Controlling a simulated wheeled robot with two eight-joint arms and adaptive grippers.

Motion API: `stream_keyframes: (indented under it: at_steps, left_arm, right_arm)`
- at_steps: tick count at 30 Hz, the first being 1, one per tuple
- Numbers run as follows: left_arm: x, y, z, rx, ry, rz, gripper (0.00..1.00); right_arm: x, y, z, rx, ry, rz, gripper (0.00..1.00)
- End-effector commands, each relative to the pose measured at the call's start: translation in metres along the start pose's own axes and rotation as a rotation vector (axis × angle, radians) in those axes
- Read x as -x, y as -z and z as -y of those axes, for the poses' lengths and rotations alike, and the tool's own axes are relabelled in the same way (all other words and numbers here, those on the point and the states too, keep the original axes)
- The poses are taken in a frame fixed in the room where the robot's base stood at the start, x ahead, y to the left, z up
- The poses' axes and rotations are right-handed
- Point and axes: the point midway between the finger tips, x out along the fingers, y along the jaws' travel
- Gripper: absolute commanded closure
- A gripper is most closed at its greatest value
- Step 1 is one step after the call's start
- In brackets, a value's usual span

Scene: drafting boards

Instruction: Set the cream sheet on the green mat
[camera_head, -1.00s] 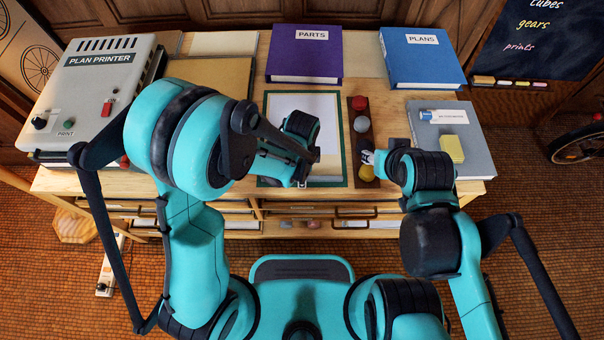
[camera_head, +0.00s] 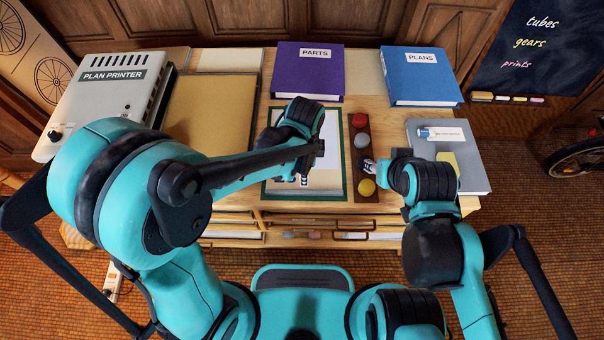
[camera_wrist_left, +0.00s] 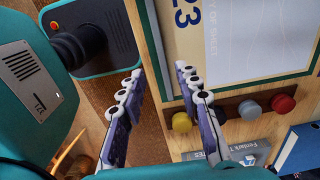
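The cream sheet (camera_head: 325,181) lies flat on the green mat (camera_head: 343,165), inside its dark green border. It has a pale panel, and in the left wrist view the sheet (camera_wrist_left: 184,52) shows a blue "23". My left gripper (camera_head: 291,179) is over the near part of the sheet, and its arm hides the sheet's middle and left. In the left wrist view my left gripper (camera_wrist_left: 159,76) has its fingers apart with nothing between them. My right gripper (camera_head: 369,165) is right of the mat, by the grey knob; its finger opening is too small to tell.
A dark strip (camera_head: 361,194) with red, grey and yellow knobs lies right of the mat. A grey folder (camera_head: 474,178) is at right, the plan printer (camera_head: 112,92) at left.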

Motion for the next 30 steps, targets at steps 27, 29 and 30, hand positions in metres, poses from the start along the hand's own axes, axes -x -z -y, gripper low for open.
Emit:
stream_keyframes:
  at_steps: [27, 29, 30]
  left_arm:
    - [0.129, -0.16, -0.04, 1.328, 0.426, -0.385, 0.67]
    - [0.132, -0.168, -0.044, 1.403, 0.448, -0.421, 0.67]
    - [0.133, -0.172, -0.046, 1.442, 0.459, -0.439, 0.67]
  right_arm:
    - [0.001, 0.001, 0.0, 0.0, 0.0, 0.0, 0.6]
    - [0.001, 0.001, 0.0, 0.0, 0.0, 0.0, 0.6]
    - [0.001, 0.001, 0.0, 0.0, 0.0, 0.0, 0.6]
